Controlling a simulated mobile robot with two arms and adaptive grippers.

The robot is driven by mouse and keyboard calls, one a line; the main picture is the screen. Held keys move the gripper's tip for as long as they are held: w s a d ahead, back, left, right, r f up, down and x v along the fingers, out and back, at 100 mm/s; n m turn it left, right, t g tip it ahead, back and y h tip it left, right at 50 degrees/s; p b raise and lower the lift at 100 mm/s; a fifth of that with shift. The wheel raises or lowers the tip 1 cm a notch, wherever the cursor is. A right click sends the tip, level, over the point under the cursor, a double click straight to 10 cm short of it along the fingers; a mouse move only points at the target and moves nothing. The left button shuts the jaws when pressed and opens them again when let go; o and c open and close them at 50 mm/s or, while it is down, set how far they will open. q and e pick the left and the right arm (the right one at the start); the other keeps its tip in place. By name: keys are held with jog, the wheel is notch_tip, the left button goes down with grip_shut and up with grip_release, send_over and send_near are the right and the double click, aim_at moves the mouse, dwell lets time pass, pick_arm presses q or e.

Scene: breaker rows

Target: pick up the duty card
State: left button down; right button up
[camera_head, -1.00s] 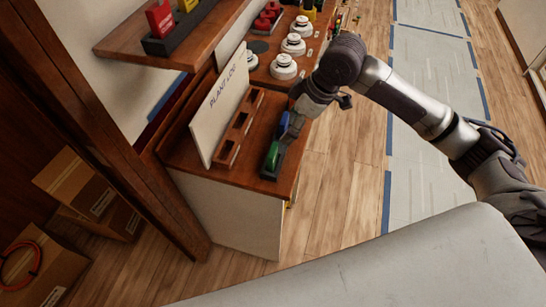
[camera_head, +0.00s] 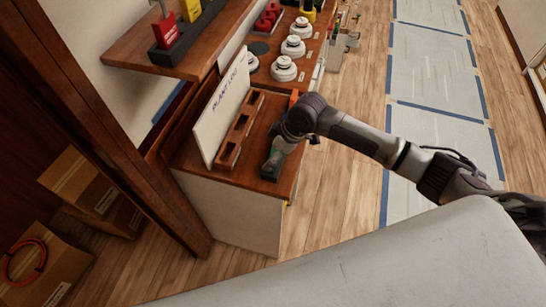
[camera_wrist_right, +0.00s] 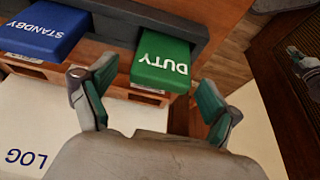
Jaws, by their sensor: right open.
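The green duty card (camera_wrist_right: 162,62), lettered DUTY, stands in a dark grey rack (camera_wrist_right: 204,38) in the right wrist view. My right gripper (camera_wrist_right: 155,105) is open and empty, its two green-padded fingers spread to either side of the card's near end, with a gap on both sides. In the head view my right gripper (camera_head: 276,158) is low over the front end of the wooden desk and covers most of the card and rack.
A blue STANDBY card (camera_wrist_right: 46,30) sits in the same rack, left of the duty card. A white PLANT LOG board (camera_head: 221,113) and a slotted wooden rack (camera_head: 238,130) stand beside it. A shelf (camera_head: 128,52) with a red tag overhangs at upper left.

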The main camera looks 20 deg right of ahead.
jog(key=c, duration=1.2)
jog(key=shift+c, duration=0.2)
jog(key=shift+r, duration=0.15)
